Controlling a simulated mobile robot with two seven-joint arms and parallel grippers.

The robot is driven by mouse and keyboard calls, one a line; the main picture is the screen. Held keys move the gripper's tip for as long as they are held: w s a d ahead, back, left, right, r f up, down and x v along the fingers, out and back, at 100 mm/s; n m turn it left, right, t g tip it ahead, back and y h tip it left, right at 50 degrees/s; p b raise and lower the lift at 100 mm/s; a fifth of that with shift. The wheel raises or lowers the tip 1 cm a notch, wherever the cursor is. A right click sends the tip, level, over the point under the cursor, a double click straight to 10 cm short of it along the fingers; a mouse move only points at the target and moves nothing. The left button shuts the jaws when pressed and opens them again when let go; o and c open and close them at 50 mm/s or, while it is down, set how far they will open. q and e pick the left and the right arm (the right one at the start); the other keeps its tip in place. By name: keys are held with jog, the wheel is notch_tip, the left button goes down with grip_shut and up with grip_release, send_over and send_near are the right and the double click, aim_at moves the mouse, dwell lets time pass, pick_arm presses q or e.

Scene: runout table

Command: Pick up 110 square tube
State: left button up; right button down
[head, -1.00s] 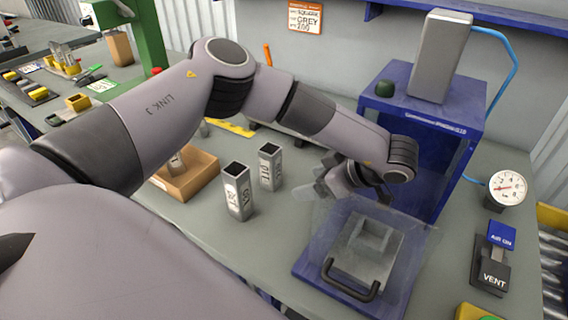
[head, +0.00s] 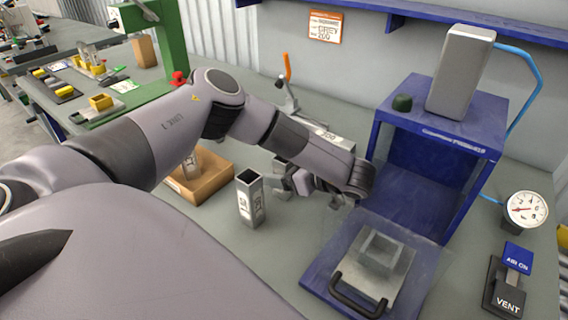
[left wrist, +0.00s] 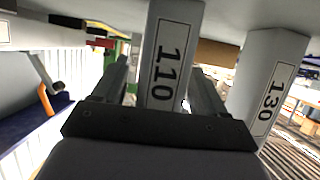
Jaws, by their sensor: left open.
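The 110 square tube (left wrist: 170,55) is a grey, hollow, upright tube with a white label reading 110. In the left wrist view it stands between the two fingers of my left gripper (left wrist: 160,88), which is open, one finger on each side. In the head view my left gripper (head: 290,182) is at the tube's place and mostly hides it. A second square tube, labelled 130 (left wrist: 262,85), stands beside it; in the head view it is the upright tube (head: 251,203) left of the gripper. My right gripper is not in view.
A wooden box (head: 205,182) with a piece in it stands left of the tubes. A blue press-like frame (head: 440,135) is to the right, with a clear-covered fixture with a black handle (head: 358,298) in front. A gauge (head: 527,209) and vent switch (head: 505,290) are farther right.

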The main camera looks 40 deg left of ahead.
pick_arm(q)
jog(key=shift+s+a+f, duration=0.1)
jog(key=shift+a+f, duration=0.1)
jog(key=shift+a, duration=0.3)
jog(key=c, duration=1.1)
jog(key=shift+r, duration=0.1)
